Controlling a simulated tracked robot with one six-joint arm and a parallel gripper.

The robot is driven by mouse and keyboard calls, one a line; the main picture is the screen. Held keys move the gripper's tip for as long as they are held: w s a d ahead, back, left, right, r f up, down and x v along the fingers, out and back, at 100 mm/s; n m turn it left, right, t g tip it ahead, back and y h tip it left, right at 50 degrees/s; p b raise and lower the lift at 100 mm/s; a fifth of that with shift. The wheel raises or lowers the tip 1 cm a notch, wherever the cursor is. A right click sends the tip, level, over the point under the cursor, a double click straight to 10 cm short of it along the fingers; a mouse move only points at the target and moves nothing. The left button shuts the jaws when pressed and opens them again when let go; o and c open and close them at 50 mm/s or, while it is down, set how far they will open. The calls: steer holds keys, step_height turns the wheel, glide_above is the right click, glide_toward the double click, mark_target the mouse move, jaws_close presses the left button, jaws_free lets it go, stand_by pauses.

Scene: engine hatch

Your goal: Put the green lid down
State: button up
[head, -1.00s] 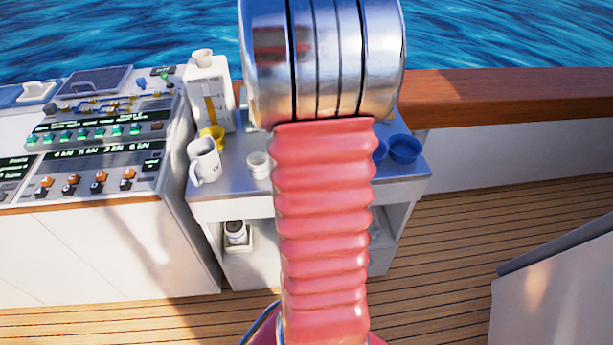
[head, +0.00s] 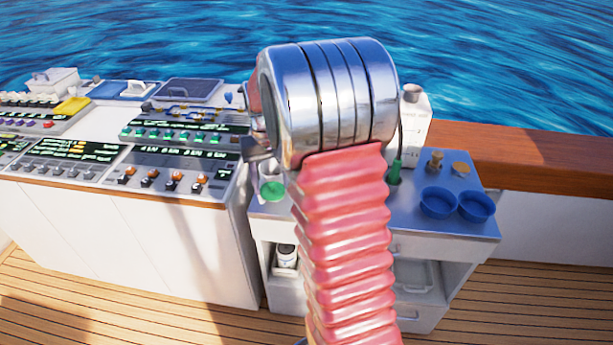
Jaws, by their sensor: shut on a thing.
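The green lid (head: 272,191) shows as a small round disc at the left end of the grey bench, just left of my red ribbed arm. My gripper (head: 265,172) shows only in part, beside the left edge of my big metal joint, and its fingers are hard to make out. It is shut on the green lid, just above it. I cannot tell whether the lid touches the bench top. My arm hides the middle of the bench and whatever stands there.
Two blue bowls (head: 439,203) stand at the right of the grey bench (head: 420,226). Behind them are a green-handled thing (head: 394,174), a small brown piece (head: 434,161) and an orange disc (head: 460,169). A control console (head: 170,150) borders the bench on the left.

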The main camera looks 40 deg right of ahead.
steer(key=w+a+f+n, duration=0.2)
steer(key=a, duration=0.8)
steer(key=w+a+f+n, duration=0.2)
steer(key=w+a, duration=0.1)
steer(key=a, duration=0.7)
steer(key=shift+w+a+n, duration=0.15)
steer(key=shift+a+n, duration=0.2)
steer(key=shift+n, duration=0.05)
